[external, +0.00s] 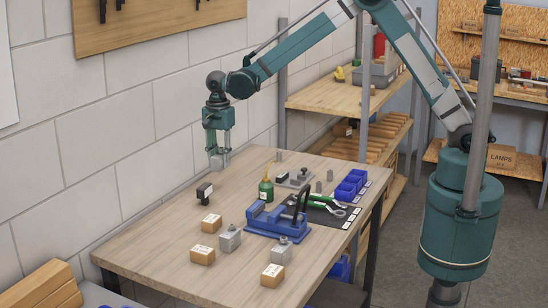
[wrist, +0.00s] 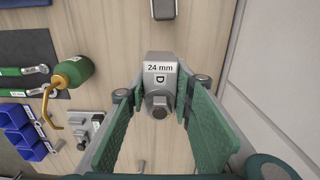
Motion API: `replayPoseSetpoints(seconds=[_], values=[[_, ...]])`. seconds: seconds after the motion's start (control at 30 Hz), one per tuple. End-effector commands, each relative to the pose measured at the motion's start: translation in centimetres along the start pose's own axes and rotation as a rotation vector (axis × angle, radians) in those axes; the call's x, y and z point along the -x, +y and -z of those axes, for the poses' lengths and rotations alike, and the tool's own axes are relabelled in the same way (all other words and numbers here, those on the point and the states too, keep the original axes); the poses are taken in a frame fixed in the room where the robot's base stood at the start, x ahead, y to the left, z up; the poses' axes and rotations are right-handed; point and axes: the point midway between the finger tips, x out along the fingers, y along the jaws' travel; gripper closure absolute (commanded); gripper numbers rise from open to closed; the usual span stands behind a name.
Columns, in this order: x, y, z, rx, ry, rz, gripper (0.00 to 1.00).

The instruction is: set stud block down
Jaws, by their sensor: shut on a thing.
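The stud block (wrist: 160,72) is grey, with a white "24 mm" label and a round stud end, seen in the wrist view between my fingers. My gripper (wrist: 160,100) is shut on it, with one green finger on each side. In the external view the same grey block (external: 219,160) hangs under my gripper (external: 217,152) near the wall side of the workbench (external: 160,240). It appears to be above the bench top; the exact gap is hard to tell. Two similar grey blocks stand on the bench, one left (external: 230,238) and one right (external: 281,251).
A green oil can (external: 266,189), a blue fixture (external: 270,226), a grey plate with fittings (external: 294,178) and blue bins (external: 350,186) stand on the bench. The wall is close beside my gripper.

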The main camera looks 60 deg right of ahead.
Motion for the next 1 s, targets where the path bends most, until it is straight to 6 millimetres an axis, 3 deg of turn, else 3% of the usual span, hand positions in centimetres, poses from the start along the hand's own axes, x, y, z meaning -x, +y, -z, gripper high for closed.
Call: replayPoseSetpoints(seconds=[0.57, 1.0], values=[[-0.5, -0.2, 0.5, 0.0, 0.0, 0.0, 0.99], [-5.6, -0.2, 0.5, 0.0, 0.0, 0.0, 0.99]])
